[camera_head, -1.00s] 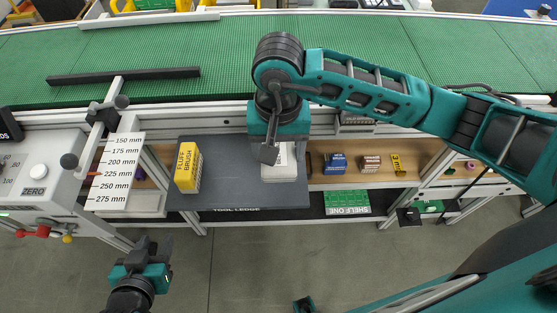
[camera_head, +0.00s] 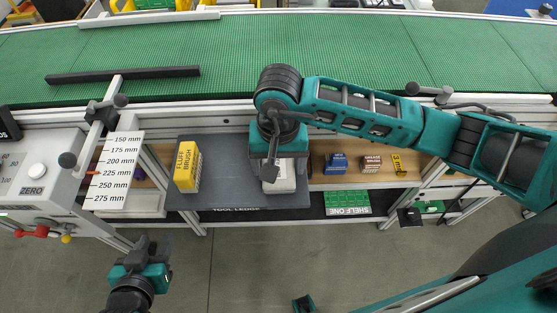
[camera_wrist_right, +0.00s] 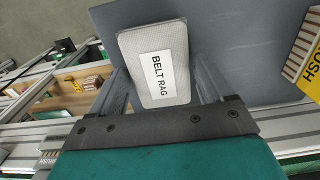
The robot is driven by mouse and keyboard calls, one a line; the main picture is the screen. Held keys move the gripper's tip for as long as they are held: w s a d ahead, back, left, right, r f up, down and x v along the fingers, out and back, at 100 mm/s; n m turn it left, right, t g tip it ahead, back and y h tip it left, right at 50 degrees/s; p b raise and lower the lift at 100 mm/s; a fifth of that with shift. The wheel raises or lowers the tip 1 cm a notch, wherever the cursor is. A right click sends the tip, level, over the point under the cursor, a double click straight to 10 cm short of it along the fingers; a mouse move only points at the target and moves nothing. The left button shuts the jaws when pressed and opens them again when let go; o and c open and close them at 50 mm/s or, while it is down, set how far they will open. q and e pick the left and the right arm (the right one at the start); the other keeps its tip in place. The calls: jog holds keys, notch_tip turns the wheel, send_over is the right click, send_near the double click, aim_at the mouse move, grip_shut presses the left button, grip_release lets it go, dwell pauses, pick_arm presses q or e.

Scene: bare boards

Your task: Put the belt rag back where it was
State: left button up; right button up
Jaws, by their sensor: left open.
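The belt rag (camera_head: 285,178) is a pale block with a BELT RAG label, which reads clearly in the right wrist view (camera_wrist_right: 156,70). My right gripper (camera_head: 271,172) is over it in the head view, with its fingers on both sides of the rag in the wrist view, shut on it. The rag is over the dark grey tool ledge (camera_head: 228,170); I cannot tell whether it touches the ledge. Part of it is hidden by the gripper. My left gripper (camera_head: 153,247) is open and empty, low at the left, away from the ledge.
Right of the ledge are a blue box (camera_head: 336,164), a grease brush box (camera_head: 371,164) and a yellow box (camera_head: 400,164). A green shelf one mat (camera_head: 347,202) lies below them. The green conveyor (camera_head: 230,60) runs behind.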

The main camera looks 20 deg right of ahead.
jog(key=shift+o, duration=1.1)
jog(key=shift+r, duration=0.1)
notch_tip(320, 180, up, 12)
jog(key=shift+s, duration=0.1)
